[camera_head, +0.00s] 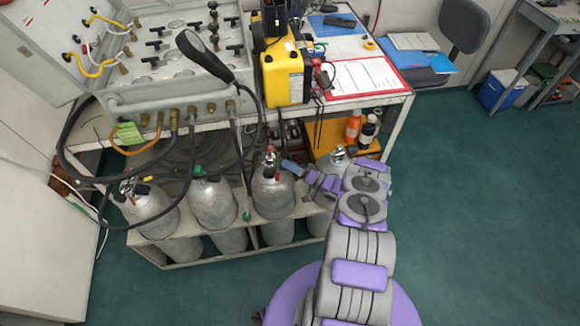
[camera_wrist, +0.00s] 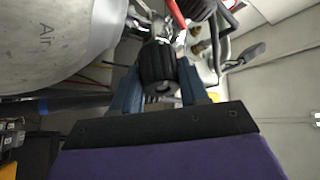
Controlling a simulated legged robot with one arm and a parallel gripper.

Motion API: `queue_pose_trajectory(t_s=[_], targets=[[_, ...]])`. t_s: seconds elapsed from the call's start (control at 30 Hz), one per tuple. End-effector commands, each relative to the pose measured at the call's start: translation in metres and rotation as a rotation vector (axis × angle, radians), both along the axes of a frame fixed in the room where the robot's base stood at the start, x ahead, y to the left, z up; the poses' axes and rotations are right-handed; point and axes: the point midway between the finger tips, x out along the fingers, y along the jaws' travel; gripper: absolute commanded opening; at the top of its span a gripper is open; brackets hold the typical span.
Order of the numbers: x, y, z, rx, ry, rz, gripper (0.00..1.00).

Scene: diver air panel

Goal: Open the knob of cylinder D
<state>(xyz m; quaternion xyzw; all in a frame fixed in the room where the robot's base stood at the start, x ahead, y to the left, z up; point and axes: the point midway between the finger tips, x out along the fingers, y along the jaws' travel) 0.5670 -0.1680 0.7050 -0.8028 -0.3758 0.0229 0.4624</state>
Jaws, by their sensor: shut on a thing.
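Several grey cylinders stand in a rack, one of them this cylinder (camera_head: 272,196) with its valve at the top, third from the left. No letter can be read, so I cannot tell which is cylinder D. My gripper (camera_head: 287,164) reaches in from the right at the valve of this third cylinder. In the wrist view a black ribbed knob (camera_wrist: 158,66) sits between the two blue fingers of my gripper (camera_wrist: 160,88), which are shut on it. A grey cylinder marked "Air" (camera_wrist: 45,40) fills the upper left there. How far the knob is turned cannot be told.
The rack (camera_head: 190,250) holds the cylinders below a bench with an air panel (camera_head: 165,60), a yellow case (camera_head: 282,72) and a red-edged sheet (camera_head: 362,78). Black hoses (camera_head: 75,165) hang at the left. The green floor (camera_head: 480,200) at the right is clear.

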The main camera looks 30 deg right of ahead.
Motion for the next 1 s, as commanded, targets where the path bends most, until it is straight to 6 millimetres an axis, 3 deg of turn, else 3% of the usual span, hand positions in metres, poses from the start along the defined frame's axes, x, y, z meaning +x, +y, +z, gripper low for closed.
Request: queue_pose_trajectory(t_s=[0.47,0.5,0.77,1.0], targets=[[0.0006,0.0031,-0.0018,-0.01,-0.009,0.005,0.14],[0.0006,0.0031,-0.0018,-0.01,-0.009,0.005,0.45],[-0.0001,0.0011,-0.0003,-0.008,-0.013,0.003,0.69],[-0.0005,-0.0006,0.0001,-0.006,-0.014,0.002,0.69]])
